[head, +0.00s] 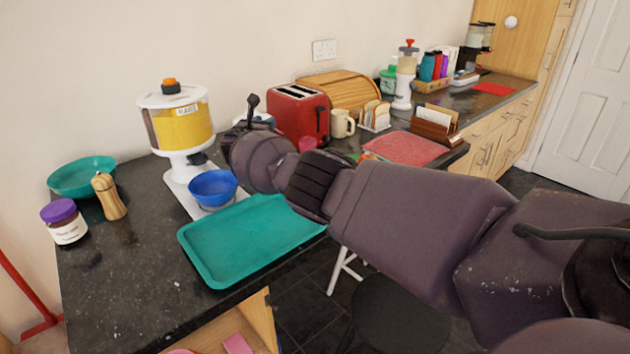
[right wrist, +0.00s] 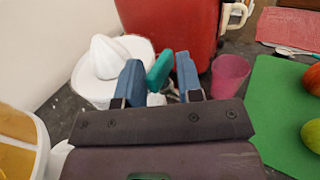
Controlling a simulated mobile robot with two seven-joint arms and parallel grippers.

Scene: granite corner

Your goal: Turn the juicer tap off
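The juicer (right wrist: 88,86) is white with a ribbed cone on top, on the counter at the upper left of the right wrist view. A teal tap lever (right wrist: 159,68) stands tilted at its right side. My right gripper (right wrist: 160,80) is open, with one blue finger on each side of the lever; a small gap seems to show on both sides. In the head view my right gripper (head: 246,118) and arm hide most of the juicer, and only a bit of pale rim shows. My left gripper is not in view.
A red toaster (head: 298,114) stands close behind the juicer, and a pink cup (right wrist: 229,75) is to its right. A yellow-filled dispenser (head: 180,126) with a blue bowl (head: 213,187) stands left. A teal tray (head: 235,250) lies in front. A green board (right wrist: 275,110) holds fruit.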

